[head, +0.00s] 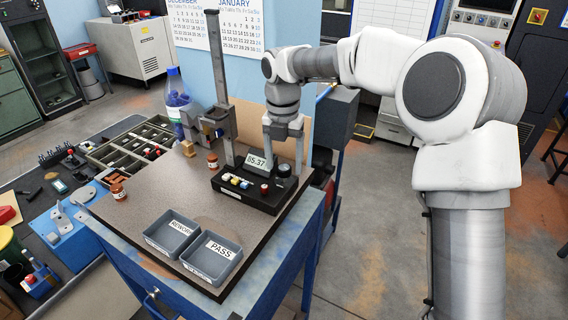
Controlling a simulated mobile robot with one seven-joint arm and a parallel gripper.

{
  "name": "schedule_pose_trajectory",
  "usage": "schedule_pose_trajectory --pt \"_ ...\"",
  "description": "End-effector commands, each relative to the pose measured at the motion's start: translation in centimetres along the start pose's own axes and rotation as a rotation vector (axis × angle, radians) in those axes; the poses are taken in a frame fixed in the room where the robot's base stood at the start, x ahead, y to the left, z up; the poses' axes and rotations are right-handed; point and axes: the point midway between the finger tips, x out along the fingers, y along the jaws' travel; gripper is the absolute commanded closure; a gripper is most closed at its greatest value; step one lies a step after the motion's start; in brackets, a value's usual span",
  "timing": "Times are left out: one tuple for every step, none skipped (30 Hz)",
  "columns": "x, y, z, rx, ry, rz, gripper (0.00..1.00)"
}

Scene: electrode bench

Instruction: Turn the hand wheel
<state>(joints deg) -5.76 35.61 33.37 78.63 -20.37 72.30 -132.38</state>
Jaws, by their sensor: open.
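A test stand has a tall grey column (217,75) on a black base (240,195) at the back of the bench top. A small dark round knob (284,170), which looks like the hand wheel, sits at the right end of the base. My gripper (283,158) points down over that knob, with its two fingers open and apart. The fingertips are close to the knob, one towards each side. I cannot tell whether they touch it. A display (257,162) reading 85.37 stands just left of my gripper.
Coloured buttons (235,182) and a red knob (264,188) line the base's front. REWORK (172,232) and PASS (212,258) trays sit at the bench's front. The bench top (150,190) has clear room left of the stand.

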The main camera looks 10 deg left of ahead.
Motion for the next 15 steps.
schedule_pose_trajectory --pt "0.37 -0.01 0.00 0.000 0.000 0.000 0.27" --pt "0.49 0.00 0.01 0.000 0.000 0.000 0.27" --pt "0.61 0.00 0.01 0.000 0.000 0.000 0.27" --pt "0.66 0.00 0.01 0.000 0.000 0.001 0.27" --pt "0.70 0.00 0.01 0.000 0.000 0.001 0.27" --pt "0.71 0.00 0.02 0.000 -0.001 0.001 0.27" --pt "0.72 0.00 0.01 0.000 -0.001 0.000 0.27" --pt "0.71 0.00 0.02 0.000 -0.001 0.000 0.27" --pt "0.70 0.00 0.01 0.000 -0.001 0.001 0.27" --pt "0.70 0.00 0.01 0.000 -0.001 0.000 0.27" --pt "0.69 0.00 0.01 0.000 -0.001 0.000 0.27" --pt "0.69 0.00 0.01 0.000 -0.001 0.000 0.32" --pt "0.69 0.00 0.01 0.000 -0.001 0.000 0.38" --pt "0.68 0.00 0.01 0.000 -0.001 0.000 0.43" --pt "0.68 0.01 0.01 0.000 -0.001 0.001 0.50"
